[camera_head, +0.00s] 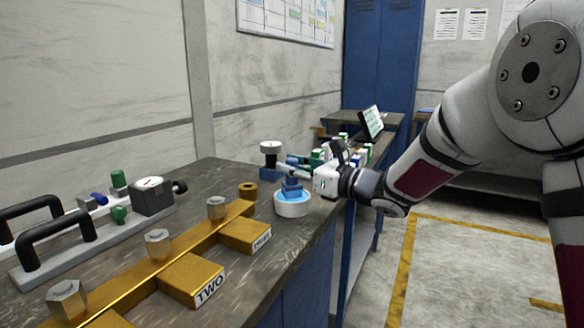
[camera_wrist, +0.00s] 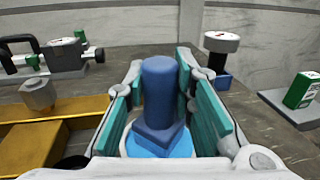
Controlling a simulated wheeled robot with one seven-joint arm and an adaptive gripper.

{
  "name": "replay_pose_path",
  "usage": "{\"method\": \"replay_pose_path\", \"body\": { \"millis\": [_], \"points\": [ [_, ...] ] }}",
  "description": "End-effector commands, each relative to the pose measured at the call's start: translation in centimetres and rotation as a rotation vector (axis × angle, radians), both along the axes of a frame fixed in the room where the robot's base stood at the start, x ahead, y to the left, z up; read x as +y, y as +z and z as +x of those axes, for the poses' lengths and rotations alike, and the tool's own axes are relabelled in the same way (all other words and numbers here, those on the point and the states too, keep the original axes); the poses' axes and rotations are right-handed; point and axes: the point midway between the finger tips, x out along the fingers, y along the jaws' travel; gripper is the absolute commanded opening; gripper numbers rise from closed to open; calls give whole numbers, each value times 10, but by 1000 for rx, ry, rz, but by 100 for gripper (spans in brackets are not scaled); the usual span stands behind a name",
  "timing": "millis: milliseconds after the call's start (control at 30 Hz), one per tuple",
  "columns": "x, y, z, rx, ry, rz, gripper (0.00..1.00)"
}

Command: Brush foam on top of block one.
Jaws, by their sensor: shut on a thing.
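My gripper (camera_head: 300,172) is shut on a blue brush (camera_wrist: 160,92), whose upright round handle stands between the teal finger pads in the wrist view. In the head view the brush (camera_head: 291,188) is at a round white dish (camera_head: 292,209) with light blue content; the brush's lower end is over or in the dish, and I cannot tell if it touches. The brass manifold (camera_head: 130,262) lies to the left, with hex bolts on top. Its blocks TWO (camera_head: 193,279) and THREE (camera_head: 244,236) show labels. A block at the bottom left edge is cut off, its label out of view.
A gauge device with black handles (camera_head: 60,240) stands behind the manifold at the left. A white-topped gauge on a blue base (camera_head: 270,150) stands just behind my gripper. Green and white items and a tilted screen (camera_head: 372,122) are farther right. The bench's front edge runs close to the dish.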

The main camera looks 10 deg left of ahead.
Motion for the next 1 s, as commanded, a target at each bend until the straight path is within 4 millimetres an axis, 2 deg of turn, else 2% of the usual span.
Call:
{"method": "replay_pose_path", "body": {
  "millis": [33, 200, 1000],
  "points": [
    [0, -8, -1, 12, 0, -9, 0],
    [0, -4, -1, 11, 0, -9, 0],
    [0, 60, 0, 0, 0, -2, 0]
  ]
}}
